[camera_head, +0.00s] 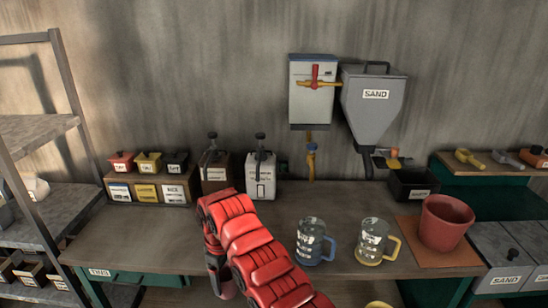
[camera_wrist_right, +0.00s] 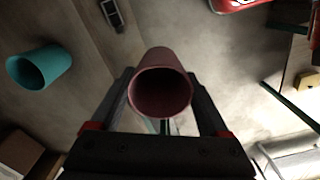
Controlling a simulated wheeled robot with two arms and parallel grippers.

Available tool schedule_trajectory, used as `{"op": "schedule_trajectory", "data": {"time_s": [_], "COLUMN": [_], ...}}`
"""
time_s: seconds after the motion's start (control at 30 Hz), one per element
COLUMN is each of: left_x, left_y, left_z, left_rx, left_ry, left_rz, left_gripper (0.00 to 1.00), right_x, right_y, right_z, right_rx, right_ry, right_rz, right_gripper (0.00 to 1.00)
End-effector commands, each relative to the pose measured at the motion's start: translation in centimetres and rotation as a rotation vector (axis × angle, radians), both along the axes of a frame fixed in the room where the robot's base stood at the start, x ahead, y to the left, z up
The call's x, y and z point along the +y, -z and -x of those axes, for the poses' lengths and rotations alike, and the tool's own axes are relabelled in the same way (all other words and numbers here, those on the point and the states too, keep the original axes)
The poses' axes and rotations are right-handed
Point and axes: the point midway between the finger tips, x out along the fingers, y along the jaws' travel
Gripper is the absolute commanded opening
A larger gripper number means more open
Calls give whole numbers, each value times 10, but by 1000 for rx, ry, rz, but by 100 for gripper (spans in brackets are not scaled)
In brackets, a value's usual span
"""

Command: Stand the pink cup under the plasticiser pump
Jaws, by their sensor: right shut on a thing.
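The pink cup (camera_wrist_right: 162,92) is held between the two fingers of my right gripper (camera_wrist_right: 160,115) in the right wrist view. In the head view a small part of the cup (camera_head: 228,291) shows below my right gripper (camera_head: 218,268), in front of the table's front edge. Two pump-topped containers stand on the table's back: a brown one (camera_head: 214,172) and a white one (camera_head: 261,178). Their labels are too small to read, so I cannot tell which holds plasticiser. My red right arm hides part of the table before them. My left gripper is not in view.
A blue glass mug (camera_head: 312,243) and a yellow-handled mug (camera_head: 372,242) stand right of my arm. A red pot (camera_head: 444,222) is farther right. A sand hopper (camera_head: 374,105) hangs on the wall. A teal cup (camera_wrist_right: 38,68) shows in the wrist view. The table's left part is clear.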

Motion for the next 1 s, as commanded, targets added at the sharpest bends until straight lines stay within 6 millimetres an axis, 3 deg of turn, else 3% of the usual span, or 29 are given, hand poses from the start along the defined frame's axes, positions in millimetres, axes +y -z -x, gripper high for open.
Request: {"op": "schedule_trajectory", "data": {"time_s": [0.2, 0.43, 0.7, 0.83, 1.0], "left_x": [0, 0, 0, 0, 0], "left_y": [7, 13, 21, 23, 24], "left_z": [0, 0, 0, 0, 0], "left_rx": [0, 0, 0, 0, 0], "left_ry": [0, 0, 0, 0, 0], "left_rz": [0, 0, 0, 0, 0], "left_gripper": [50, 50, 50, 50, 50], "right_x": [-69, -146, -238, -270, -293], "right_y": [-18, -40, -60, -65, -68], "right_z": [-41, -66, -68, -62, -54], "right_rx": [-2, -3, -1, -2, -1], "right_ry": [262, 552, 899, 1027, 1121], "right_rz": [-1, -4, -2, -3, 0], "right_gripper": [25, 25, 25, 25, 25]}}
